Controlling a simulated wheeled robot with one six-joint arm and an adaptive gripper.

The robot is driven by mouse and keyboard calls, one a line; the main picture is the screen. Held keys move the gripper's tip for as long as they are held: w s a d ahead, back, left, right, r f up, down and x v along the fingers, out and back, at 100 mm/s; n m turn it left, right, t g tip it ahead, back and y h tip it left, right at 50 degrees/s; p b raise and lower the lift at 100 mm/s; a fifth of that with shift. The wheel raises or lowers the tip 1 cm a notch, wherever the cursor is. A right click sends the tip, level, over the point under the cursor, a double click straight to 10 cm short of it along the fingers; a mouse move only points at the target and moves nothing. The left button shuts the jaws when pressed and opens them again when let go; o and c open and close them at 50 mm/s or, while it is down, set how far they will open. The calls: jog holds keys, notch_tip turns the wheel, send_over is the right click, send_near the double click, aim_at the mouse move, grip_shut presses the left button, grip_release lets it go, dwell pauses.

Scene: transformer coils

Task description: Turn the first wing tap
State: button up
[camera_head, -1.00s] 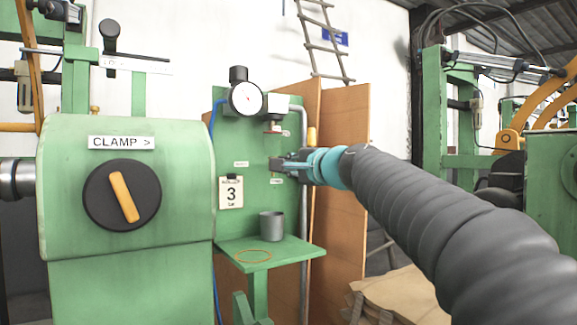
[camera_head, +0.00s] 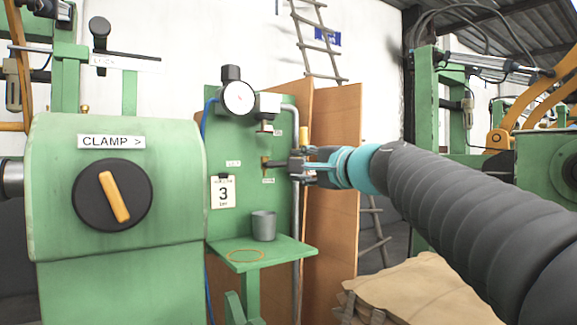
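The green panel (camera_head: 225,130) carries a grey box with a small fitting (camera_head: 266,128) hanging below it. A small brass-coloured fitting (camera_head: 265,163) sits lower on the panel, just left of my gripper. Either could be a wing tap; I cannot tell which is the first. My gripper (camera_head: 290,165) points left in front of the panel's right side, with its tip close to the brass fitting. Whether it touches the fitting is unclear. The fingers are too small and edge-on to show whether they are open or shut.
A round gauge (camera_head: 239,98) tops the panel. A grey cup (camera_head: 264,226) stands on the green shelf (camera_head: 290,250) below. A "3" card (camera_head: 223,191) hangs left. The green clamp machine (camera_head: 115,250) has an orange-handled knob (camera_head: 112,195). Brown boards (camera_head: 335,150) stand behind.

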jog(key=v, duration=0.4)
dwell(0.4)
